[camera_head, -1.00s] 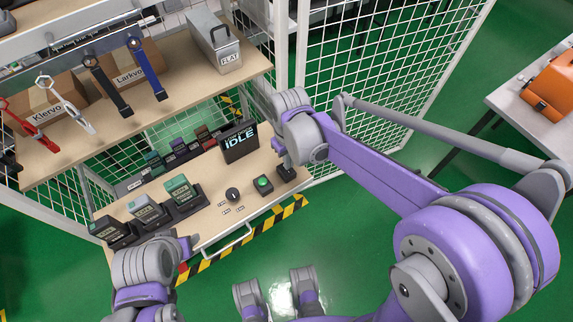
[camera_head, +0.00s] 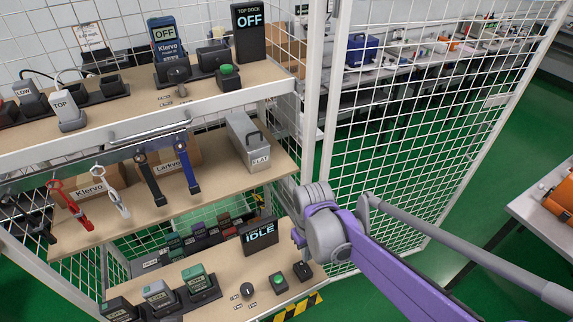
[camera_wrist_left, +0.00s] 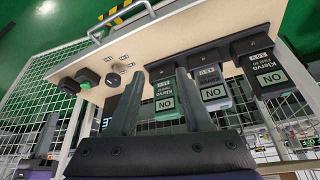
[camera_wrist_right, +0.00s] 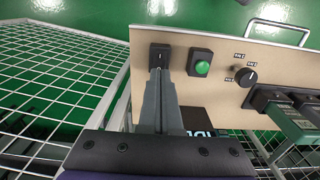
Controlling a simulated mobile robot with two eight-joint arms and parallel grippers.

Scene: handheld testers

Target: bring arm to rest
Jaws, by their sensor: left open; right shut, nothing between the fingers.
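My right gripper (camera_wrist_right: 158,75) is shut and empty. In the right wrist view its fingertips appear close to a small black switch box (camera_wrist_right: 160,54) on the lower shelf; I cannot tell whether they touch it. In the head view my right wrist (camera_head: 325,235) is by the shelf's right end, beside that box (camera_head: 303,271). My left gripper (camera_wrist_left: 160,95) is open in the left wrist view, with nothing held between its fingers. The left arm is not in the head view.
The lower shelf also holds a green button (camera_head: 279,281), a black knob (camera_head: 247,289) and an IDLE display (camera_head: 259,234). The middle shelf (camera_head: 215,180) has hanging straps and a FLAT bin (camera_head: 249,142). A mesh fence (camera_head: 410,130) stands right; green floor (camera_head: 470,235) is open beyond.

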